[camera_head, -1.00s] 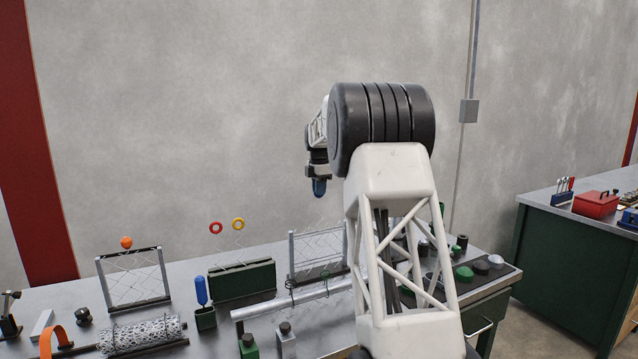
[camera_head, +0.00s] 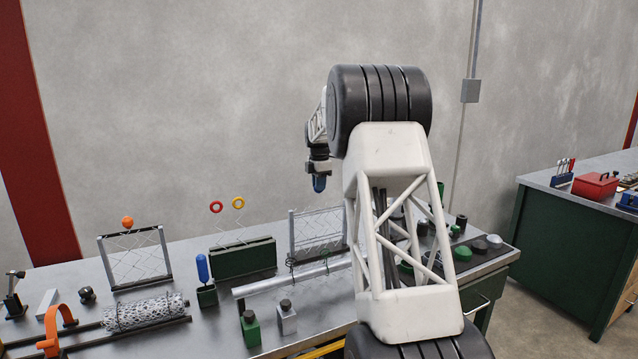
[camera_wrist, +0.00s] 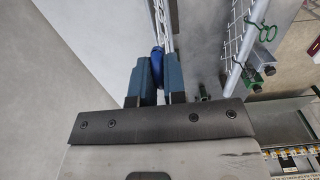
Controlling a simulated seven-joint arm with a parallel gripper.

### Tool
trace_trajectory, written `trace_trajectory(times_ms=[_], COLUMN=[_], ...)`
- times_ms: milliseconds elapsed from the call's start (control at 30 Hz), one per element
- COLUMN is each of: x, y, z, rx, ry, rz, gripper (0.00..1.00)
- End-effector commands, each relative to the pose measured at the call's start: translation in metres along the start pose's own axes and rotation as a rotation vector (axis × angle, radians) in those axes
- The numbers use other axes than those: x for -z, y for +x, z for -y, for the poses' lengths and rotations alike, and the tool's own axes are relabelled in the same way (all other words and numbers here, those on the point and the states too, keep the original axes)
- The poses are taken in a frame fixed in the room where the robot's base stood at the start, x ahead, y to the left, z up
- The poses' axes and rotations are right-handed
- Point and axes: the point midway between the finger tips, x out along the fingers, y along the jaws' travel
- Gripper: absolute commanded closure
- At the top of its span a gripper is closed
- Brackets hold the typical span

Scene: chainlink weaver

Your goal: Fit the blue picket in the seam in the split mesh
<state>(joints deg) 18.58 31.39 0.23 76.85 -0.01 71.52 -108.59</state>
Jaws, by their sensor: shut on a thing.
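My gripper (camera_head: 319,183) points down above the back of the bench, over the middle mesh frame. In the wrist view my gripper (camera_wrist: 159,82) is shut on the blue picket (camera_wrist: 158,55). The picket's blue end sits between the jaws, and its zigzag wire runs away from them. One mesh panel in a metal frame (camera_head: 292,235) stands mid-bench; its mesh also shows in the wrist view (camera_wrist: 233,42), right of the picket and apart from it. Another framed mesh (camera_head: 102,262) stands at left with an orange ball on top. I cannot tell where the seam is.
A green block (camera_head: 243,262) holds pickets with red (camera_head: 216,207) and yellow (camera_head: 238,203) rings. A blue-handled tool (camera_head: 202,268) stands in a green holder.

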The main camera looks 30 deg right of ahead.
Motion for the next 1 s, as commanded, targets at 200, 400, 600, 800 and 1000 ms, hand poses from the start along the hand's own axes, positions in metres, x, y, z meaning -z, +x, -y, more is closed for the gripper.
trace_trajectory(times_ms=[200,400,600,800,1000], x=[0.000,0.000,0.000,0.000,0.000], y=[0.000,0.000,0.000,-0.002,-0.016], z=[0.000,0.000,0.000,0.000,0.000], rx=[0.000,0.000,0.000,0.000,-0.001], ry=[0.000,0.000,0.000,0.000,0.000], rz=[0.000,0.000,0.000,0.000,0.000], gripper=[1.00,0.62,0.58,0.58,0.58])
